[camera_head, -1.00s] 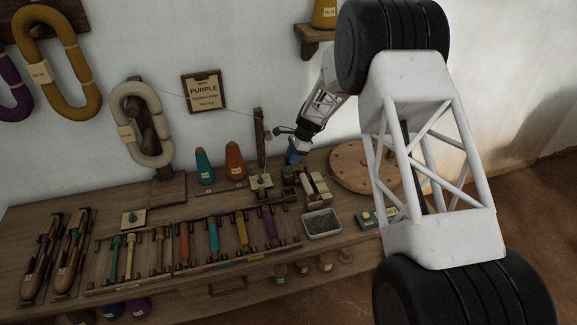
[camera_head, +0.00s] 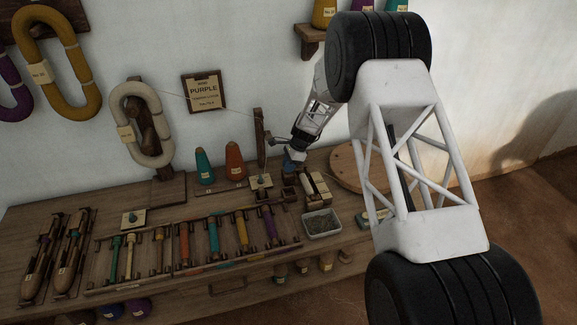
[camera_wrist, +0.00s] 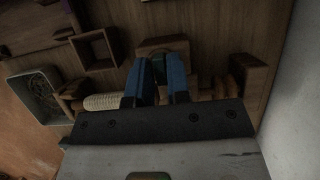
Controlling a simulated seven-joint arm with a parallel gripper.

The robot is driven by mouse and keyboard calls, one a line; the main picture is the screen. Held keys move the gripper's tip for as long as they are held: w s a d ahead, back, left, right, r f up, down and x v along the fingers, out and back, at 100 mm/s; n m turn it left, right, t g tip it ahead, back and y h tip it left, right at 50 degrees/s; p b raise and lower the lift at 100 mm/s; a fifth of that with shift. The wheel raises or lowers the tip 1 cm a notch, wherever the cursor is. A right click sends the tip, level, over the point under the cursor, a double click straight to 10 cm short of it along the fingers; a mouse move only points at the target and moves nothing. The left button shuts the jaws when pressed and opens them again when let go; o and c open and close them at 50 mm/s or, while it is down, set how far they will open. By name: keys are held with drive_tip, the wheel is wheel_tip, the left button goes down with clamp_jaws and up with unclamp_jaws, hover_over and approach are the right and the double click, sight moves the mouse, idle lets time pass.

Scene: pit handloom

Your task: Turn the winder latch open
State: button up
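The wooden winder (camera_head: 316,188) sits on the bench in the head view, with a pale thread-wound spool. In the wrist view the pale ribbed spool (camera_wrist: 104,102) lies left of my fingers. My gripper (camera_head: 291,162) is low over the bench at the winder's back left. In the wrist view, the blue fingertips of my gripper (camera_wrist: 159,62) stand a narrow gap apart in front of a small wooden block (camera_wrist: 163,44). A dark piece shows between them; I cannot tell whether it is the latch or whether they touch it.
A grey tray (camera_head: 321,223) stands in front of the winder. A small open wooden box (camera_wrist: 95,48) is close left of my fingers in the wrist view. An orange cone (camera_head: 235,161), a wooden post (camera_head: 260,140) and a rack of coloured bobbins stand to the left. A round board (camera_head: 347,168) lies behind right.

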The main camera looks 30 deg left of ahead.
drive_tip(key=shift+f, duration=0.1)
clamp_jaws()
drive_tip(key=shift+n, duration=0.4)
drive_tip(key=shift+a+n+g+h, duration=0.1)
drive_tip(key=shift+n+g+h, duration=0.35)
drive_tip(key=shift+n, duration=0.75)
drive_tip(key=n+h, duration=0.1)
drive_tip(key=n, duration=0.1)
drive_tip(key=n+h, duration=0.1)
drive_tip(key=n, duration=0.2)
drive_tip(key=shift+g, duration=0.25)
drive_tip(key=n+h, duration=0.2)
drive_tip(key=n, duration=0.3)
drive_tip(key=shift+a, duration=0.1)
drive_tip(key=n, duration=0.2)
drive_tip(key=n+t+h, duration=0.1)
drive_tip(key=n, duration=0.1)
drive_tip(key=shift+n+h, duration=0.25)
drive_tip(key=shift+n, duration=0.15)
drive_tip(key=shift+f, duration=0.1)
drive_tip(key=o, duration=0.6)
unclamp_jaws()
drive_tip(key=shift+c, duration=0.2)
